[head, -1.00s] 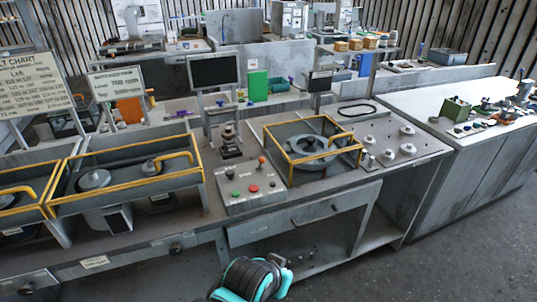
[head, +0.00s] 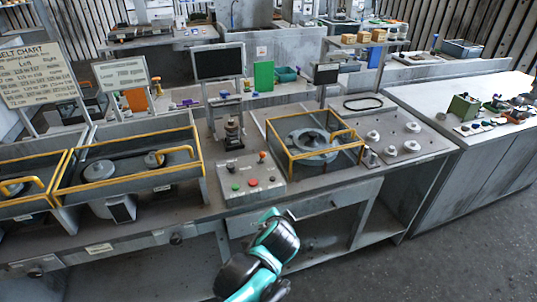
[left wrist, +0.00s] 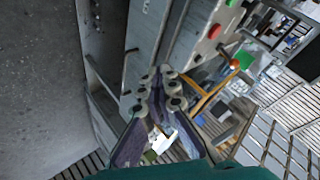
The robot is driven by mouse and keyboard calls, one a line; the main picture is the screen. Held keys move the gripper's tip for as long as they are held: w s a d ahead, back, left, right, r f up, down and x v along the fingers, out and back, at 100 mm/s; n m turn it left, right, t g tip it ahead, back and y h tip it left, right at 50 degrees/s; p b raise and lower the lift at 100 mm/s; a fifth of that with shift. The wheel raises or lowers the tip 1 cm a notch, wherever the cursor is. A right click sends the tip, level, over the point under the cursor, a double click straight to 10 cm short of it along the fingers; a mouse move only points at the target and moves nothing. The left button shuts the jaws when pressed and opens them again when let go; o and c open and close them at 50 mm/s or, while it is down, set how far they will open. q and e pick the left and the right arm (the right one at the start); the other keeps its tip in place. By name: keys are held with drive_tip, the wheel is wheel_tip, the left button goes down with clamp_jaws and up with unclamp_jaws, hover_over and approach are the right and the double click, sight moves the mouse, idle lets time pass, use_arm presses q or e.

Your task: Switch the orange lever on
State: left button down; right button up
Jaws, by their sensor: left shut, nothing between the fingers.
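The orange lever (head: 262,156) is a small orange-tipped stick at the back right of the grey control box (head: 238,188), which sits on the bench. In the left wrist view, the lever's orange knob (left wrist: 235,63) shows to the right of my fingertips, clearly apart from them. The box also carries a red button (head: 254,182) and a green button (head: 236,187). My left gripper (left wrist: 163,88) is shut and empty, in front of the bench. In the head view its arm shows just below the box, but the fingers are not clear. My right gripper is not in view.
A yellow-framed blower housing (head: 318,150) stands right of the box, and a yellow-railed tray (head: 125,165) stands to its left. A small post fixture (head: 232,132) and a dark monitor (head: 219,62) are behind. The bench front has a drawer (head: 305,208). Open floor lies at lower right.

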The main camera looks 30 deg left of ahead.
sight(261, 158)
use_arm(q)
drive_tip(key=w+a+r+m+t+y+p, duration=0.3)
drive_tip(key=w+r+m+y, duration=0.1)
drive_tip(key=w, duration=0.5)
drive_tip(key=shift+w+a+r+m+t, duration=0.25)
drive_tip(key=shift+w+r+m+t, duration=0.1)
drive_tip(key=shift+r+m, duration=0.65)
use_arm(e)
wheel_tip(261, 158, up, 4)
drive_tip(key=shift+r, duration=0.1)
use_arm(q)
drive_tip(key=shift+w+f, duration=0.1)
drive_tip(key=shift+f, duration=0.05)
drive_tip(key=b+x, duration=0.2)
drive_tip(key=x, duration=0.7)
drive_tip(key=shift+a, duration=0.15)
drive_tip(key=a, duration=0.1)
drive_tip(key=a+b, duration=0.1)
drive_tip(key=a, duration=0.1)
drive_tip(key=shift+w+a+f, duration=0.2)
drive_tip(key=shift+w+f, duration=0.15)
drive_tip(key=shift+w, duration=0.05)
drive_tip(key=shift+w+a+b, duration=0.1)
drive_tip(key=shift+a+b, duration=0.25)
drive_tip(key=shift+a, duration=0.15)
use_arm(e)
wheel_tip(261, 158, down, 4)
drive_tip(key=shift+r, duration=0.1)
